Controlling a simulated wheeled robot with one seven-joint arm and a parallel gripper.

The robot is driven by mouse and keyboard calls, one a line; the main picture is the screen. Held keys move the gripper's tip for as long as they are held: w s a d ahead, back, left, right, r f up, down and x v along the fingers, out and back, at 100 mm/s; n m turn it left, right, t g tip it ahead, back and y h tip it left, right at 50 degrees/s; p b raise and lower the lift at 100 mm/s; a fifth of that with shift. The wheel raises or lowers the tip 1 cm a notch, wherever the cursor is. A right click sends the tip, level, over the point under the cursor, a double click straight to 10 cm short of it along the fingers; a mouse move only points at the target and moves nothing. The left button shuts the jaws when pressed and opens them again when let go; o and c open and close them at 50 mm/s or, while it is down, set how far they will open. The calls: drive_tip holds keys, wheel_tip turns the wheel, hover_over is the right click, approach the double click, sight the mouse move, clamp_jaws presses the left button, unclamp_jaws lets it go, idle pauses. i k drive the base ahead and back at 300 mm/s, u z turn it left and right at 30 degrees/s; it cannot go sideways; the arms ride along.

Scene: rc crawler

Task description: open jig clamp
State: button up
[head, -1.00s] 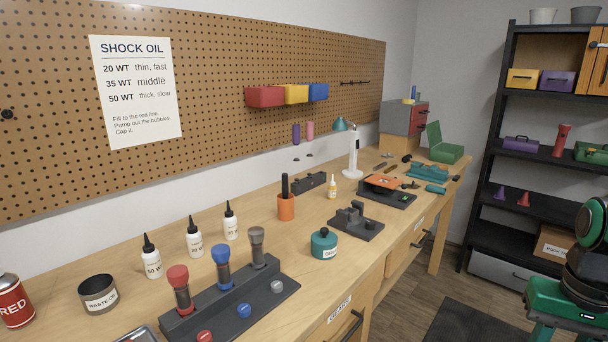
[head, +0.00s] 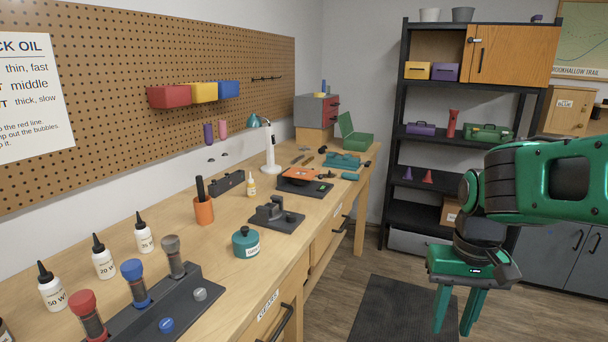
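A dark grey fixture (head: 277,215), which looks like the jig with its clamp, sits on the workbench in the middle of the head view. It has a flat base with raised dark blocks on it. It is too small to tell whether the clamp is open or shut. My gripper (head: 455,326) hangs at the right over the floor, clear of the bench and well apart from the fixture. Its two green fingers point down, spread apart with nothing between them.
A teal jar (head: 246,243) stands just in front of the fixture, and an orange cup (head: 204,210) to its left. A black stand with shock absorbers (head: 160,310) lies nearer. An orange-topped scale (head: 304,180) is behind. Black shelves (head: 395,150) stand at the back.

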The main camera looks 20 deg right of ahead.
sight(310, 174)
drive_tip(key=z, duration=0.05)
drive_tip(key=k, duration=0.55)
drive_tip(key=z, duration=0.35)
drive_tip(key=i, duration=1.4)
drive_tip(key=u, duration=0.1)
